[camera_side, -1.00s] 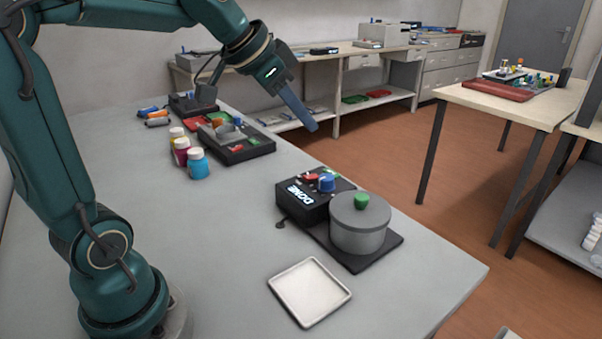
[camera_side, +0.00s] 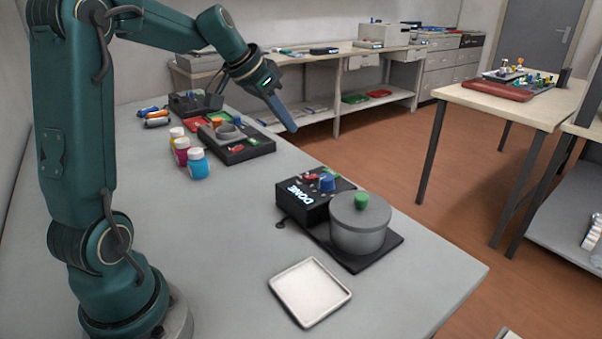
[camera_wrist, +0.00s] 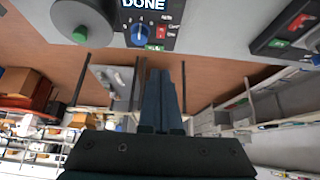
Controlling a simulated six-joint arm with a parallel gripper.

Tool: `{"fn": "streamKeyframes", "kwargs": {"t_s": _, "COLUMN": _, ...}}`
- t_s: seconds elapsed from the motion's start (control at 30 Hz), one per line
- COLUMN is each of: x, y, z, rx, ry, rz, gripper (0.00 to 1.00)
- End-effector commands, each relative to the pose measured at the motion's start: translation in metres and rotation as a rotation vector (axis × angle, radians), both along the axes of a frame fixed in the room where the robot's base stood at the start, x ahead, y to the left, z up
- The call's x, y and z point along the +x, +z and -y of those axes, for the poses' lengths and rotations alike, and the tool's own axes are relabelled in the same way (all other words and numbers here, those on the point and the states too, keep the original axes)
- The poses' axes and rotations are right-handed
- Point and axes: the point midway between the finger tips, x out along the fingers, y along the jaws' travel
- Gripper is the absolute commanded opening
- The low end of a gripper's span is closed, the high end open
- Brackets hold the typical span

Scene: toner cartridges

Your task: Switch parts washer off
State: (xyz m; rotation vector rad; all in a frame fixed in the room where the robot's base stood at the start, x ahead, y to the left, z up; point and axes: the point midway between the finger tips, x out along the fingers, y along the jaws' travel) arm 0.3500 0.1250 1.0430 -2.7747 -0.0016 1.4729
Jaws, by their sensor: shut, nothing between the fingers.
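The parts washer is a black control box (camera_side: 304,201) with a lit display reading DONE, and a grey lidded pot (camera_side: 358,230) with a green knob stands on the black base beside it. A blue dial (camera_side: 327,182) and a red control (camera_side: 311,180) are on top of the box. In the wrist view the blue dial (camera_wrist: 138,36) shows at the top with small labels around it; its exact setting is too small to read. My gripper (camera_side: 291,126) is shut and empty, in the air above and behind the box, apart from it.
A white tray (camera_side: 310,292) lies in front of the washer. Several capped bottles (camera_side: 197,163) and another black device (camera_side: 236,147) stand farther back on the bench. The grey bench (camera_side: 190,240) is clear between my base and the washer.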

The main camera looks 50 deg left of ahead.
Motion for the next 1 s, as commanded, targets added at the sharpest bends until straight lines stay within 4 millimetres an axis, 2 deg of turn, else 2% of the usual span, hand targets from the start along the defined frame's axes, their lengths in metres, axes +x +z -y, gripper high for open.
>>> {"fn": "streamKeyframes", "kwargs": {"t_s": 0.5, "x": 0.053, "y": -0.082, "z": 0.002, "rx": -0.003, "ry": -0.003, "rz": -0.006, "gripper": 0.00}}
{"fn": "streamKeyframes", "kwargs": {"t_s": 0.67, "x": 0.046, "y": -0.100, "z": 0.001, "rx": -0.003, "ry": 0.001, "rz": -0.006, "gripper": 0.00}}
{"fn": "streamKeyframes", "kwargs": {"t_s": 1.0, "x": 0.044, "y": -0.115, "z": 0.001, "rx": -0.002, "ry": -0.001, "rz": -0.002, "gripper": 0.00}}
